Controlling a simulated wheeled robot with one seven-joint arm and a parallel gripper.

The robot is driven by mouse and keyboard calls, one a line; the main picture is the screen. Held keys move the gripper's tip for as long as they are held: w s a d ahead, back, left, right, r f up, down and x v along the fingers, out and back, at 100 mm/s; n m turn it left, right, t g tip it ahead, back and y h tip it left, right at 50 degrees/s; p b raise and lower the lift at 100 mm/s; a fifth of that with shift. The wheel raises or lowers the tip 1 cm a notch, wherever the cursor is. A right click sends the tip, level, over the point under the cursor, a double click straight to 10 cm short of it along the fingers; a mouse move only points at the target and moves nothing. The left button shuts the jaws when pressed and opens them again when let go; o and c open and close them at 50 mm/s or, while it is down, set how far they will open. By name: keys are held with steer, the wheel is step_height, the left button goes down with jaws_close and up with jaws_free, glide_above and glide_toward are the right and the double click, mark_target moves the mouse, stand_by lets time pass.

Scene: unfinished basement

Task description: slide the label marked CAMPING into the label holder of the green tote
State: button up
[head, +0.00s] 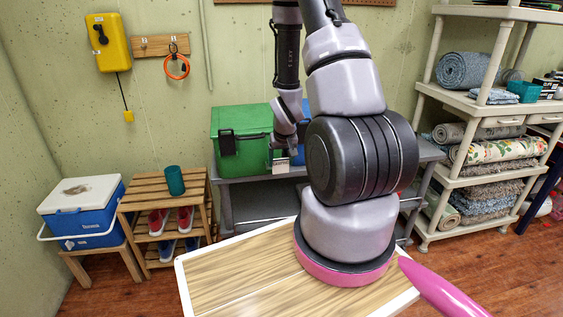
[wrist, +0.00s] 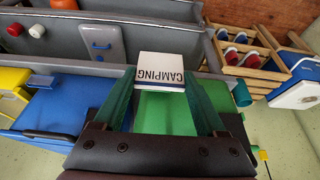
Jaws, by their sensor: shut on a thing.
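My gripper (wrist: 160,84) is shut on the white label (wrist: 160,66), held between its two fingertips in the wrist view. The label reads CAMPING, upside down there, and has a blue stripe along one edge. In the head view my gripper (head: 283,148) hangs at the front right of the green tote (head: 236,123), with the pale label (head: 280,165) below it. The green tote stands on a grey shelf unit and also shows between my fingers in the wrist view (wrist: 165,118). Its label holder cannot be made out; my arm covers part of that area.
A blue tote (head: 304,108) stands right of the green one, mostly behind my arm. The grey shelf unit (head: 250,192) carries both. A wooden rack (head: 140,198) with a teal cup (head: 175,180) is at left. A white-rimmed wooden table (head: 235,272) lies in front.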

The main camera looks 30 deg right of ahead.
steer(key=shift+w+d+f, duration=0.3)
steer(key=shift+w+d, duration=0.25)
steer(key=shift+w, duration=1.5)
steer(key=shift+w+d+f, duration=0.35)
steer(key=shift+w+d, duration=0.15)
steer(key=shift+w, duration=1.5)
steer(key=shift+w+d+f, duration=0.3)
steer(key=shift+w+d, duration=0.25)
steer(key=shift+w, duration=1.5)
steer(key=shift+f, duration=1.6)
